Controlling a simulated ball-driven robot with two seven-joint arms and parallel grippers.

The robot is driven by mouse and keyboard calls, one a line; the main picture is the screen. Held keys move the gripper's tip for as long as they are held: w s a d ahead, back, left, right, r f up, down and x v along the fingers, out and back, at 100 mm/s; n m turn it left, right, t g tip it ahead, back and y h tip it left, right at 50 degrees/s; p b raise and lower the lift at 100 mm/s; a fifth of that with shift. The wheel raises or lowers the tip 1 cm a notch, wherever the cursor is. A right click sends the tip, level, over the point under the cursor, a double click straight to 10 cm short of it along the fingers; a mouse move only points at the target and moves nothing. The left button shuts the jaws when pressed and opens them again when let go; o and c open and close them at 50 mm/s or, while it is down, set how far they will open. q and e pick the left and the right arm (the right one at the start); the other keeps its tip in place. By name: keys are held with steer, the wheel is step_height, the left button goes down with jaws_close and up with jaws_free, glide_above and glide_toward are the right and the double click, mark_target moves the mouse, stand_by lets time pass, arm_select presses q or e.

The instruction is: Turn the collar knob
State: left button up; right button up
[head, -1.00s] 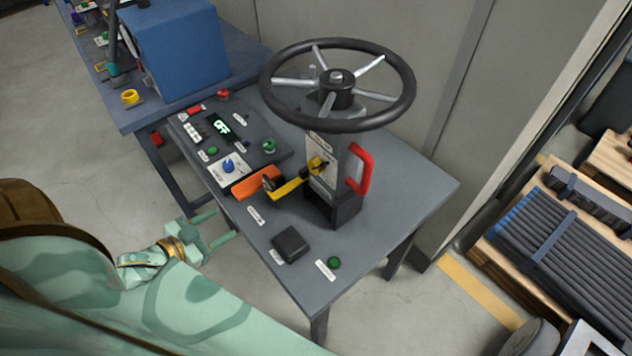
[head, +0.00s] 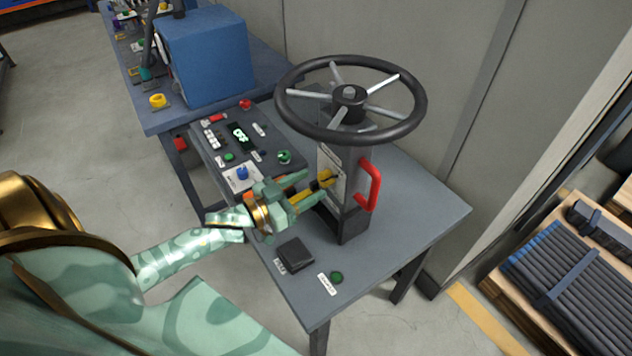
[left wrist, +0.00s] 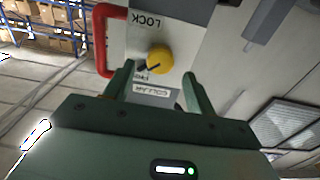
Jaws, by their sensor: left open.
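The collar knob is a yellow round knob with a dark pointer bar, on a pale plate on the wheel stand's column. It shows in the left wrist view (left wrist: 159,58) and partly in the head view (head: 326,178). The plate reads LOCK and COLLAR, upside down in the left wrist view; the pointer slants down-left, away from LOCK. My left gripper (head: 312,186) is open, facing the plate. In the left wrist view its fingertips (left wrist: 159,72) stand either side of the knob, apart from it. The gripper partly hides the column's lower front. My right gripper is out of view.
A black handwheel (head: 350,97) tops the column (head: 347,202). A red handle (head: 371,186) juts from its side. A control panel (head: 212,158) with a blue knob (head: 242,173) lies left, and a black box (head: 295,255) and green button (head: 337,276) lie in front.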

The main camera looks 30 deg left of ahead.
mark_target(325, 178)
arm_select(q)
steer(key=shift+x, duration=1.5)
steer(key=c, duration=1)
steer(key=shift+o, duration=0.2)
steer(key=shift+s, duration=0.1)
